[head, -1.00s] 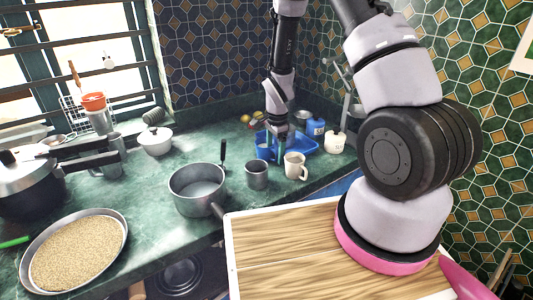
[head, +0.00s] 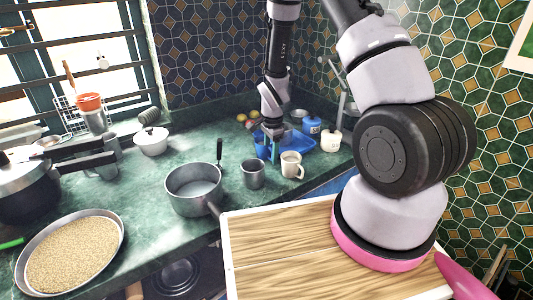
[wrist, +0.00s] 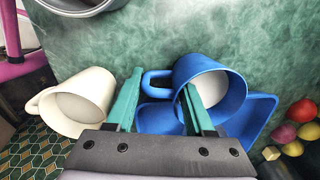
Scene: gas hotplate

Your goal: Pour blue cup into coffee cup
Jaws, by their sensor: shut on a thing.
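The blue cup (wrist: 236,88) is in the wrist view with its mouth toward the camera and its handle between my gripper's green fingers. My gripper (wrist: 163,82) is shut on the blue cup, with the right finger over the cup's mouth and the left finger beyond the handle. In the head view, my gripper (head: 270,134) is at the blue cup (head: 262,147), which is small and partly hidden there. The cream coffee cup (head: 291,160) stands on the counter just right of and nearer than the blue cup. It also shows left of my gripper in the wrist view (wrist: 92,92).
A blue tray (head: 302,147) lies behind the coffee cup, with a blue jar (head: 311,127) and a white jar (head: 331,141) near it. A grey metal cup (head: 253,175) stands left of the coffee cup. A saucepan (head: 193,190) is farther left. Small round fruits (wrist: 283,135) lie beyond the tray.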

